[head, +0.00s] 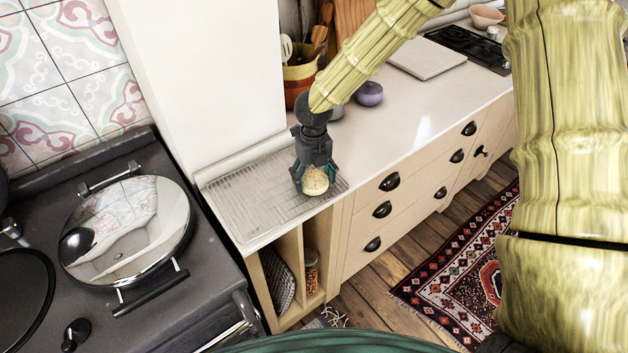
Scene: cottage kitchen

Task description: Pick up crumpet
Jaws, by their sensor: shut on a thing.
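The crumpet (315,182) is a round, pale golden piece with a speckled face. It is in the head view, at the right end of a wire rack on the counter. My gripper (316,177) is dark with teal fingertips and points down. It is shut on the crumpet, with fingers at its sides. I cannot tell whether the crumpet touches the rack or is a little above it. Part of the crumpet is hidden behind the fingers.
The wire rack (257,198) lies on the white counter (420,100), beside a dark stove with a round shiny lid (128,230). A utensil pot (298,76), a purple pot (369,94) and a pale board (427,59) stand behind. The counter's middle is clear.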

